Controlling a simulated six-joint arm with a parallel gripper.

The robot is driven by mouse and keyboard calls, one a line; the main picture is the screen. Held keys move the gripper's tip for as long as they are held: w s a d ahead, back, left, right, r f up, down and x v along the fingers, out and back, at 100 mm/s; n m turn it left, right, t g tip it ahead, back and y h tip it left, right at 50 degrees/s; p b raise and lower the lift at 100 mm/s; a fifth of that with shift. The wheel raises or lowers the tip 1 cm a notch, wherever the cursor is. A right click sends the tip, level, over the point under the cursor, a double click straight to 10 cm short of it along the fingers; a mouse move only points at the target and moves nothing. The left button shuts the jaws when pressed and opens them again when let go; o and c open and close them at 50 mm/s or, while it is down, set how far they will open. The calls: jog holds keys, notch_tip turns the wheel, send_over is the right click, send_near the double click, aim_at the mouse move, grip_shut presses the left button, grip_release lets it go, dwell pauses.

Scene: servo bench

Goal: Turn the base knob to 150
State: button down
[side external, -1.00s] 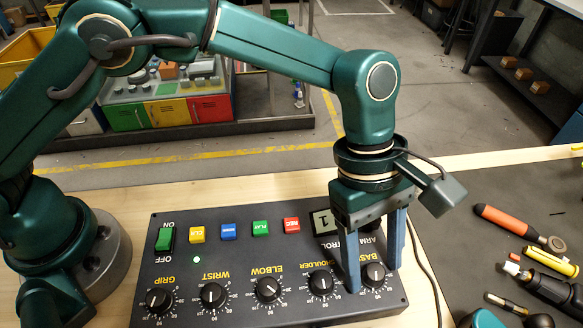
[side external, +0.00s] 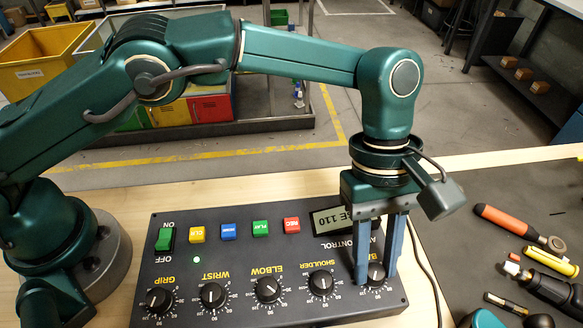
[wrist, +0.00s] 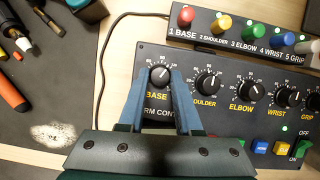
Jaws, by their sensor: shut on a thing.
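The black base knob (side external: 376,270) sits at the right end of the knob row on the dark control box (side external: 230,262). My gripper (side external: 376,281) points down, with its two blue fingers on either side of this knob, shut on it. The wrist view shows the base knob (wrist: 160,75) between the fingertips, with its white dial marks around it. The BASE label is partly covered in the side view.
Shoulder (side external: 320,283), elbow (side external: 267,290), wrist (side external: 213,296) and grip (side external: 159,301) knobs line the box. A button panel (wrist: 250,38) stands close by the knobs. Tools, including an orange-handled one (side external: 505,222), lie on the dark mat at right.

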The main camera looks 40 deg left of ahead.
jog(key=shift+d+m+g, duration=0.1)
jog(key=shift+m+g, duration=0.2)
jog(key=shift+m, duration=0.3)
jog(key=c, duration=0.6)
grip_release()
jog(key=shift+y, duration=0.3)
jog(key=shift+r+n, duration=0.1)
jog(key=shift+n, duration=0.3)
